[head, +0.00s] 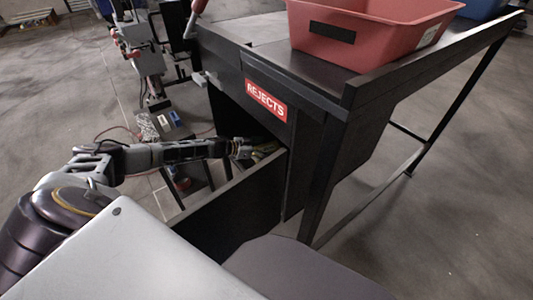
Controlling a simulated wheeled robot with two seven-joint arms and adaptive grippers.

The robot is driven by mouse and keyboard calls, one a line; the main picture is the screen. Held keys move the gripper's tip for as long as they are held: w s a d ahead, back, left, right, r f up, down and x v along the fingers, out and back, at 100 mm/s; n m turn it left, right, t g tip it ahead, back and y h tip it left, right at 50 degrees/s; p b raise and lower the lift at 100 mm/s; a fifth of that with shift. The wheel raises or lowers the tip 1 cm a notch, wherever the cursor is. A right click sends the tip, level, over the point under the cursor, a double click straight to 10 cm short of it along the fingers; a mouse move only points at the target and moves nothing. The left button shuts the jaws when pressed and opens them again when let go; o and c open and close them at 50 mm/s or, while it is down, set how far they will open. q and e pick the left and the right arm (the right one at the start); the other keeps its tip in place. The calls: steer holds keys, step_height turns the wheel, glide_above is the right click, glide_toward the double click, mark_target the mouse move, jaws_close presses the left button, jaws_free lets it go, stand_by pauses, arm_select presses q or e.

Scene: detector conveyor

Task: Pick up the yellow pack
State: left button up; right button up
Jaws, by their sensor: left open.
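My left arm comes in from the left, and my left gripper (262,150) is over the opening of the black rejects bin (228,198), close under the red REJECTS label (266,101). The gripper is open. Its fingers are small and dark against the bin. A dull yellowish patch shows at the fingers, but I cannot tell whether it is the yellow pack or part of the gripper. No yellow pack can be made out clearly, and the bin's inside is mostly hidden by its front wall. My right gripper is not in view.
A red tray (372,32) stands on the dark conveyor table (268,45) above the bin. A blue container (483,8) is at the top right. The table's leg stands right of the bin. Open grey floor lies at the right.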

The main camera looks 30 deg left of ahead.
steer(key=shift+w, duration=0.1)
arm_select(q)
steer(key=c, duration=1.2)
steer(key=shift+r, duration=0.1)
steer(key=shift+c, duration=0.8)
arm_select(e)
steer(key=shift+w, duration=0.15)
arm_select(q)
steer(key=shift+r, duration=0.1)
